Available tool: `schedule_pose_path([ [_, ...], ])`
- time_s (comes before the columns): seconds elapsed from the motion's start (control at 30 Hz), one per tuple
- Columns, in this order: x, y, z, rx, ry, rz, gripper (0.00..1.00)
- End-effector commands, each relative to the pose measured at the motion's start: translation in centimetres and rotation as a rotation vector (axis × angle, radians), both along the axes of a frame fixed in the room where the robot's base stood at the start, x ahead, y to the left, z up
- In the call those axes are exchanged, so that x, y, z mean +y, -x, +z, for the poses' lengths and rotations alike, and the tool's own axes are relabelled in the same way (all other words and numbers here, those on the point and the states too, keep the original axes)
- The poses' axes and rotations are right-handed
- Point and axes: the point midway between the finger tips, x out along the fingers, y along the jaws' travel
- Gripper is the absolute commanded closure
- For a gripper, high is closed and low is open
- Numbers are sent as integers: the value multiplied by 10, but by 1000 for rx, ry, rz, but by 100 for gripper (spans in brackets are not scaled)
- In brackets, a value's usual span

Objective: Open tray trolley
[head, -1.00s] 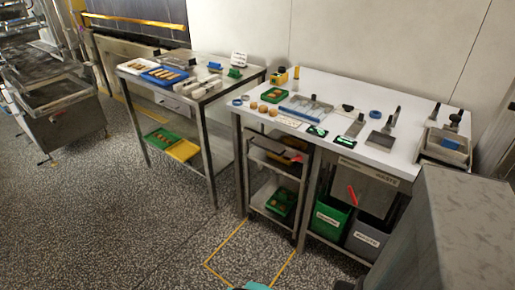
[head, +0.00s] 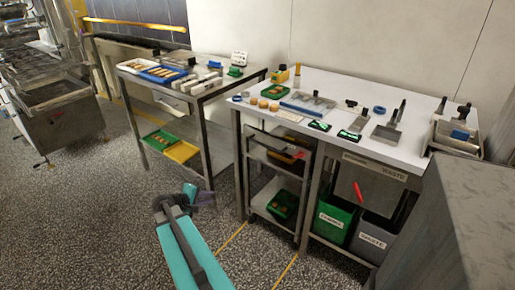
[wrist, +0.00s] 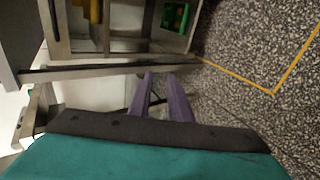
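The tray trolley (head: 262,213) is a metal frame with shelves, standing under the left end of the white-topped table (head: 375,146). Dark and yellow trays (head: 288,158) lie on an upper shelf and a green tray (head: 284,204) low down. My gripper (head: 204,195), with purple fingers on a teal arm, is in front of and left of the trolley in the head view. In the wrist view, the two fingers (wrist: 156,75) stand apart with nothing seen between them. Their tips appear near a metal upright (wrist: 105,73); I cannot tell whether they touch.
A yellow floor line (head: 232,238) runs in front of the trolley. A green bin (head: 332,218) and a grey bin (head: 374,236) stand to its right under the table. A steel table (head: 205,92) stands to the left. A large grey block (head: 470,215) is at the right.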

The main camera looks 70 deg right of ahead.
Motion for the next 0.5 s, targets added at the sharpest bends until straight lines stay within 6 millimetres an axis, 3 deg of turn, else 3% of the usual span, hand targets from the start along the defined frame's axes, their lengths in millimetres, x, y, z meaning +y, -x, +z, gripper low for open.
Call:
schedule_pose_path([
  [0.03, -26, 7, 16, 0, 52, -12, 82],
  [0.2, -95, 37, 81, 26, 219, -41, 82],
  [0.33, -130, 60, 122, 54, 316, -61, 82],
  [0.5, -151, 77, 152, 76, 381, -74, 82],
])
